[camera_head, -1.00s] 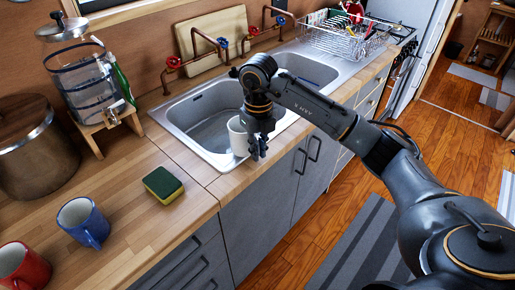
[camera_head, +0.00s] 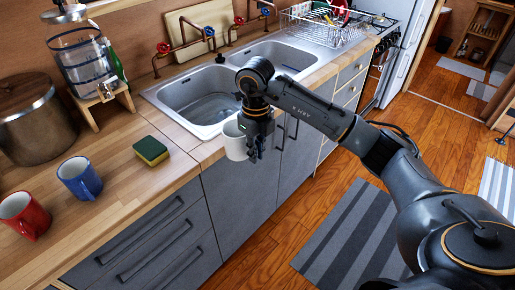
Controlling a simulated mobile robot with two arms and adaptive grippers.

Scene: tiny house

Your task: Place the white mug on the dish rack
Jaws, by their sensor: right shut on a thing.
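The white mug (camera_head: 234,141) is held in my right gripper (camera_head: 257,152), which is shut on it and partly hides its right side. The mug hangs in front of the counter edge by the near sink basin, in front of the grey cabinet doors. The dish rack (camera_head: 318,27) is a wire rack at the far end of the counter, beyond the sink, with some dishes in it. My left gripper is not in view.
A double sink (camera_head: 200,100) with red and blue taps lies between mug and rack. A sponge (camera_head: 151,151), blue mug (camera_head: 79,178), red mug (camera_head: 24,215), metal pot (camera_head: 34,120) and drink dispenser (camera_head: 84,66) stand on the left counter. The floor at right is open.

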